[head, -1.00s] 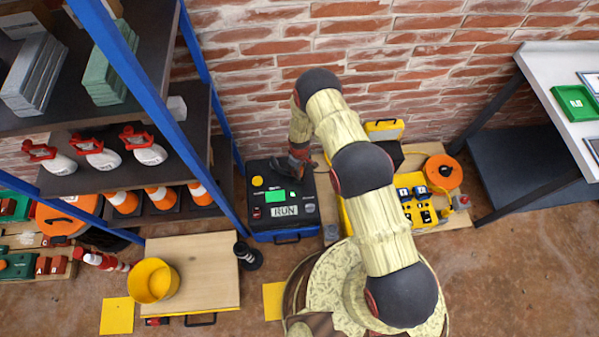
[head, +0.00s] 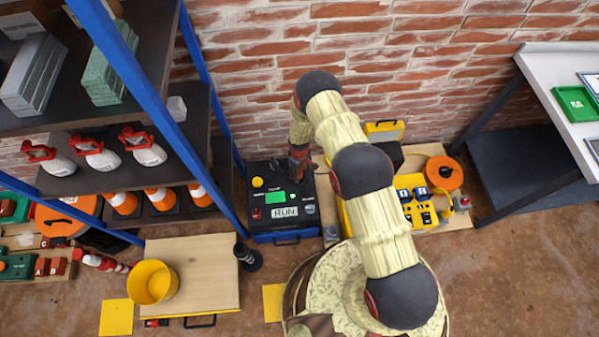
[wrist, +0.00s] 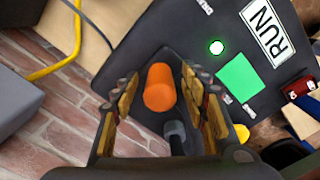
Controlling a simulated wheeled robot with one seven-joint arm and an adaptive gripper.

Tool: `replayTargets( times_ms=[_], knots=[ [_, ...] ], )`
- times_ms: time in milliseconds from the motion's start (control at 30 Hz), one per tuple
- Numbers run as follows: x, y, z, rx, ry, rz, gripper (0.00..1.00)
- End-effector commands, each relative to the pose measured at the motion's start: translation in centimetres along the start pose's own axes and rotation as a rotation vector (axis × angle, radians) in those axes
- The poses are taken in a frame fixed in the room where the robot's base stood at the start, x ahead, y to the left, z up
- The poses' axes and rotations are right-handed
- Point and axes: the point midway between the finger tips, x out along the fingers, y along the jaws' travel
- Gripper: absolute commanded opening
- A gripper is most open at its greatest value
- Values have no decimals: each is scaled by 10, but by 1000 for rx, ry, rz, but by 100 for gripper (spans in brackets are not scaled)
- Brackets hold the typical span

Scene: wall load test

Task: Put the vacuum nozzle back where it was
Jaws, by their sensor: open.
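A short orange cylinder (wrist: 160,88) stands on the console's dark top in the wrist view. It may be the vacuum nozzle, but I cannot tell for sure. My gripper (wrist: 160,80) is open, with one finger on each side of it; I see no clear grip on it. A dark grey cylinder (wrist: 175,137) shows just below it, near the right finger. In the head view my gripper (head: 288,173) is low over the back right of the console (head: 270,222), and the orange cylinder cannot be made out apart from my wrist.
The console carries a green screen (head: 275,197) and a RUN label (head: 285,212). A blue-framed shelf (head: 212,110) stands left and a brick wall (head: 260,50) behind. A yellow unit (head: 420,208) lies right. A yellow bucket (head: 153,282) stands on a wooden board (head: 205,262).

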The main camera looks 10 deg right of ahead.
Motion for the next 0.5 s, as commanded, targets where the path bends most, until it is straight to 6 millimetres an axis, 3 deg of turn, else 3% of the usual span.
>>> replayTargets(
  times_ms=[167,500],
  knots=[
    [-12,1,-1,0,2,1,44],
    [-81,0,0,0,1,1,44]
  ],
)
